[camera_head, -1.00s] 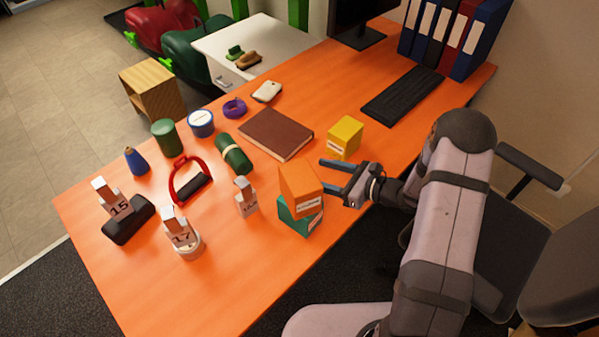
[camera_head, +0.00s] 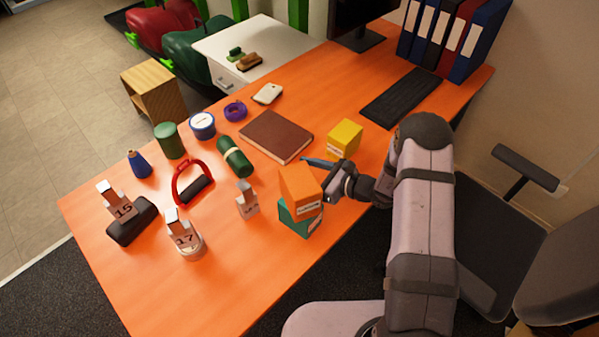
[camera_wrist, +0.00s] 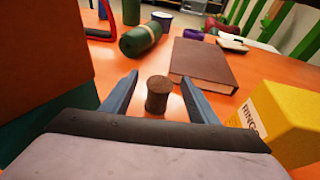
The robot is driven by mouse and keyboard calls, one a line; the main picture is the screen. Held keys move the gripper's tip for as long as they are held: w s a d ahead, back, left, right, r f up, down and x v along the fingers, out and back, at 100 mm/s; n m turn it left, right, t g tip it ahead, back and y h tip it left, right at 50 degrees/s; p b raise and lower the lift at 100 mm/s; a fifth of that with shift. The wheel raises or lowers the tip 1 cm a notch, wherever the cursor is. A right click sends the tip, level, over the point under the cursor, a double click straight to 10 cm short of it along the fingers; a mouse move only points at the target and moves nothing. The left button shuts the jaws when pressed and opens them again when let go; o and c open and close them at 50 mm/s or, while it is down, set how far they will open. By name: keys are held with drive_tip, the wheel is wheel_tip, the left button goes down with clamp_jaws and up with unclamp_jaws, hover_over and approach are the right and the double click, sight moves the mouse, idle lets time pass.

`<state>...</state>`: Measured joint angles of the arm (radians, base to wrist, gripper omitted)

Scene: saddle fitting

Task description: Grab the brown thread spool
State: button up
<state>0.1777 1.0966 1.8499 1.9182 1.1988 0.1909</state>
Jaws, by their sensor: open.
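The brown thread spool (camera_wrist: 158,95) stands upright on the orange table in the wrist view, a little ahead of my gripper and between the lines of its two fingers. It is hidden in the head view, behind the stacked boxes and my gripper. My gripper (camera_wrist: 160,88) is open and empty, with one blue finger on each side of the spool in the picture. I cannot tell how far the fingertips are from it. In the head view my gripper (camera_head: 322,178) is beside the orange box.
An orange box (camera_head: 300,190) on a teal box (camera_head: 300,218) stands close at my gripper's left. A yellow box (camera_head: 344,138) is at its right. A brown book (camera_head: 276,136) and green roll (camera_head: 234,157) lie beyond. Numbered stands (camera_head: 184,235) are further left.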

drive_tip(key=shift+w+a+f, duration=0.2)
drive_tip(key=shift+w+a, duration=0.05)
drive_tip(key=shift+a, duration=0.15)
drive_tip(key=c, duration=1.1)
drive_tip(key=shift+r, duration=0.2)
drive_tip(key=shift+c, duration=0.2)
